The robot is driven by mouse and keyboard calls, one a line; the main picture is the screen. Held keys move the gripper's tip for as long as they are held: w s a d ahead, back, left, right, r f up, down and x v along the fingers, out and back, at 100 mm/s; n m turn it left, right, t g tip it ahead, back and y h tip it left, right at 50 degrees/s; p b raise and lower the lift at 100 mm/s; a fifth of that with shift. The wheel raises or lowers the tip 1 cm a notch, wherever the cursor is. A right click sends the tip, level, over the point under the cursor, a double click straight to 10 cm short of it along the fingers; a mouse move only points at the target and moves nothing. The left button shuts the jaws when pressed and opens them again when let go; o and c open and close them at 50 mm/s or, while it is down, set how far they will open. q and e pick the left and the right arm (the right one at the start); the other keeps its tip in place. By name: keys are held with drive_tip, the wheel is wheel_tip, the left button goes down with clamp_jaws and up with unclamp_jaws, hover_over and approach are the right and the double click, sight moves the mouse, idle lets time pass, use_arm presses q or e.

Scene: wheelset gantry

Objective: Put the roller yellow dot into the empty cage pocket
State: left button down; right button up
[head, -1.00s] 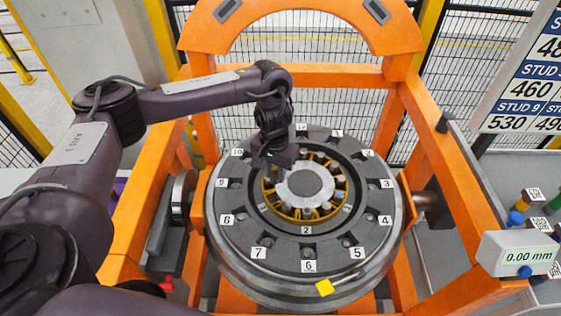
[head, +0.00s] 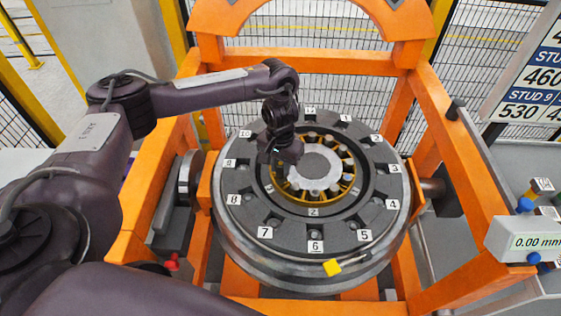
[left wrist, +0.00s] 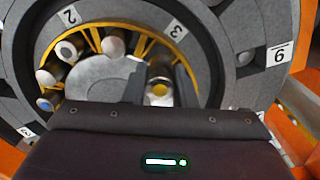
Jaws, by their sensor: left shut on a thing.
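The roller yellow dot (left wrist: 159,90) shows in the left wrist view, its round end with a yellow spot facing the camera. My left gripper (left wrist: 161,84) is shut on it, with a dark finger on each side. In the head view my left gripper (head: 281,166) points down at the left part of the yellow cage (head: 352,182). The cage also shows in the left wrist view (left wrist: 94,38), with several other rollers in it, one blue-marked (left wrist: 48,102). The roller's lower part and the pocket under it are hidden, so I cannot tell how deep it sits.
A grey ring with numbered plates (head: 235,215) surrounds the cage, on a big wheel in an orange frame (head: 455,190). A gauge box reading 0.00 mm (head: 525,240) stands at the right.

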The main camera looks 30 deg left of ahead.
use_arm(q)
drive_tip(key=shift+w+f, duration=0.1)
drive_tip(key=shift+f, duration=0.35)
use_arm(e)
drive_tip(key=shift+s+d+f, duration=0.1)
drive_tip(key=shift+d+f, duration=0.05)
drive_tip(key=shift+f, duration=0.1)
use_arm(q)
drive_tip(key=shift+r, duration=0.1)
use_arm(e)
drive_tip(key=shift+r, duration=0.25)
use_arm(q)
drive_tip(key=shift+p, duration=0.35)
use_arm(e)
drive_tip(key=shift+r, duration=0.25)
drive_tip(key=shift+a, duration=0.2)
use_arm(q)
drive_tip(key=shift+p, duration=0.6)
use_arm(e)
drive_tip(key=shift+s+d+r, duration=0.1)
drive_tip(key=shift+d+r, duration=0.1)
drive_tip(key=shift+r, duration=0.35)
drive_tip(key=shift+r, duration=0.25)
